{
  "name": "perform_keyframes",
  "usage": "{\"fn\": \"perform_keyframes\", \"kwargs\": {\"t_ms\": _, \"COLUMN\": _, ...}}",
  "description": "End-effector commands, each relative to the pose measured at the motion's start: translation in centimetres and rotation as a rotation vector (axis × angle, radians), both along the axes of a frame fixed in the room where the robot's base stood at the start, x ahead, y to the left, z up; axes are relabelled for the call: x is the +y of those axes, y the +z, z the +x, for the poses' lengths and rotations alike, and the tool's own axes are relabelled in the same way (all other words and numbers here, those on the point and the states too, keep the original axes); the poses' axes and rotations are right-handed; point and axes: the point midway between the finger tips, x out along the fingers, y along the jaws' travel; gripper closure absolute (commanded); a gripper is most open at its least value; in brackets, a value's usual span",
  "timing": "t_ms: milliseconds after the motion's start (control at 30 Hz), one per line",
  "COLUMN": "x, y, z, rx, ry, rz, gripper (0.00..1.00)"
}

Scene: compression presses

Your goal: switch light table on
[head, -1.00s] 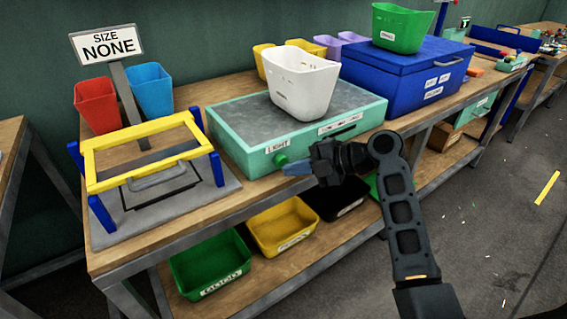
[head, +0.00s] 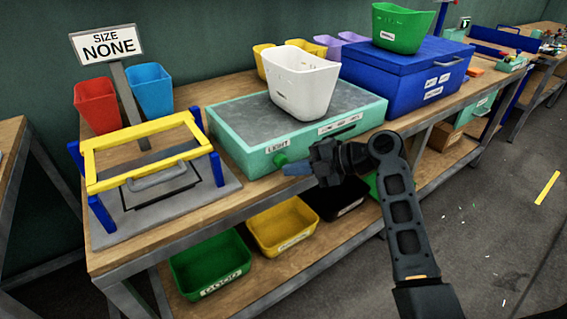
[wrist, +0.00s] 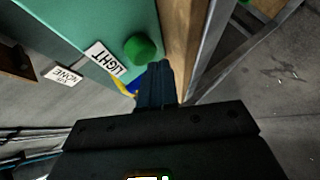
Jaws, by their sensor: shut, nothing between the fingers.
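The light table (head: 235,147) is a teal box with a grey top on the wooden bench. Its front carries a "LIGHT" label (head: 278,147) and a round green knob (head: 281,159). In the wrist view the green knob (wrist: 140,49) sits beside the "LIGHT" label (wrist: 105,59). The grey top looks unlit.
A white bin (head: 303,85) stands on the light table. A blue box (head: 400,80) with a green bin (head: 402,28) on it is to the right. A yellow-framed press (head: 145,160) is to the left. Coloured trays fill the lower shelf (head: 320,238).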

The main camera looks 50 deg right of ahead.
Motion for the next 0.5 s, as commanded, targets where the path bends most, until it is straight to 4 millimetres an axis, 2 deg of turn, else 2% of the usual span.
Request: {"fn": "perform_keyframes", "kwargs": {"t_ms": 500, "x": -0.20, "y": -0.12, "z": 0.80, "rx": -0.001, "ry": 0.002, "rz": -0.001, "gripper": 1.00}}
